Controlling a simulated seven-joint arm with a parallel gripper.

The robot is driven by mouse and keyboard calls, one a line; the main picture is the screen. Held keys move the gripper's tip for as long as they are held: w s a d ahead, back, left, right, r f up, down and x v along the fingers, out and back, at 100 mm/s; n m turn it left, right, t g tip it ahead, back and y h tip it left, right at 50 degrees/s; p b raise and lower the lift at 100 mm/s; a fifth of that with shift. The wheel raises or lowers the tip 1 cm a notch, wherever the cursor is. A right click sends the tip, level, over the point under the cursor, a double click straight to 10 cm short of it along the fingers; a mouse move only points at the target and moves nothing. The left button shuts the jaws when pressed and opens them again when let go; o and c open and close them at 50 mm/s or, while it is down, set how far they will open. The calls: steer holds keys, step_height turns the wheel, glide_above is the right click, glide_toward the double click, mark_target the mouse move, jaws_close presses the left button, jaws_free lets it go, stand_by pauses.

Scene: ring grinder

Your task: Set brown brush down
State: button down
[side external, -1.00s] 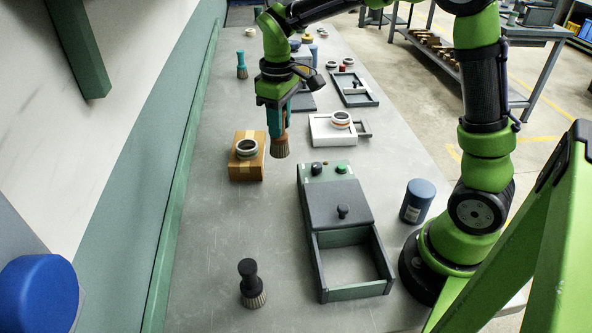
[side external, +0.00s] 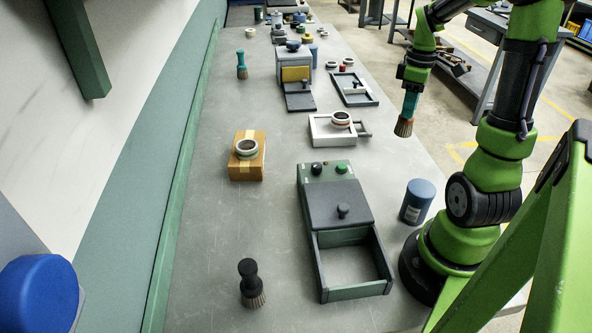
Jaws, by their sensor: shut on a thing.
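My gripper (side external: 412,88) points down at the upper right of the side external view. It is shut on the brown brush (side external: 403,127), which has brown bristles pointing down and a teal part above them. The brush hangs upright, overlapping the bench's right edge in the picture. I cannot tell how high it is or whether it is over the bench.
The grey bench (side external: 210,240) has free room at left and centre. A grinder box with open tray (side external: 335,205), blue canister (side external: 417,201), white tray with ring (side external: 320,130), cardboard box (side external: 240,170), black brush (side external: 250,280) and teal brush (side external: 241,68) stand on it.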

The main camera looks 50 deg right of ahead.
mark_target(402, 137)
step_height(402, 137, down, 10)
steer(key=shift+r, duration=0.1)
stand_by(0.4)
steer(key=c, duration=0.9)
jaws_free()
steer(key=shift+o, duration=0.2)
step_height(402, 137, up, 12)
steer(key=shift+w+f, duration=0.1)
steer(key=w+a+r+m+t, duration=0.1)
steer(key=w+a+r+t, duration=0.1)
steer(key=a, duration=0.5)
steer(key=w+a+r+m+t, duration=0.1)
steer(key=w+a+r, duration=0.2)
steer(key=a, duration=0.4)
steer(key=s+a+m+t+y, duration=0.1)
steer(key=a+m+t, duration=0.1)
steer(key=a, duration=0.5)
steer(key=s+a+r+m+t+y, duration=0.1)
steer(key=s+a+m+t, duration=0.1)
steer(key=a, duration=0.6)
steer(key=shift+s+a+r, duration=0.25)
steer(key=shift+r, duration=0.05)
